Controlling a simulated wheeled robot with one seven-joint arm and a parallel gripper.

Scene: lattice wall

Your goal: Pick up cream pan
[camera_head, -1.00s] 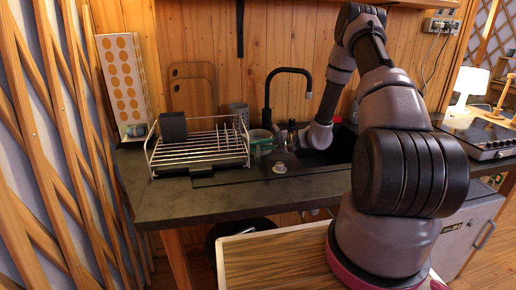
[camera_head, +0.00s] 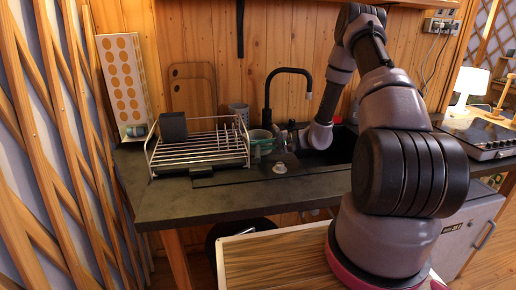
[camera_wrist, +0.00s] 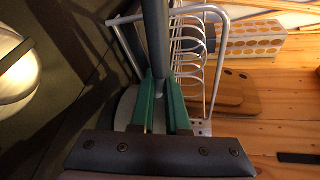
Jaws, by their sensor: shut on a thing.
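My gripper (camera_wrist: 165,112) has teal fingers closed around a dark grey bar-like piece (camera_wrist: 157,38), which runs up from between the fingertips. I cannot tell for certain that this piece belongs to the cream pan. A pale grey rounded surface (camera_wrist: 124,108) shows partly behind the fingers. In the head view my gripper is small and partly hidden beside the faucet, right of the dish rack (camera_head: 200,150). No clearly cream-coloured pan can be made out in the head view.
The wire dish rack also shows close to the fingers in the wrist view (camera_wrist: 207,70). A black faucet (camera_head: 268,95) rises behind the sink. A round metallic piece (camera_head: 280,168) lies on the dark counter (camera_head: 200,205). The counter's front left is clear.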

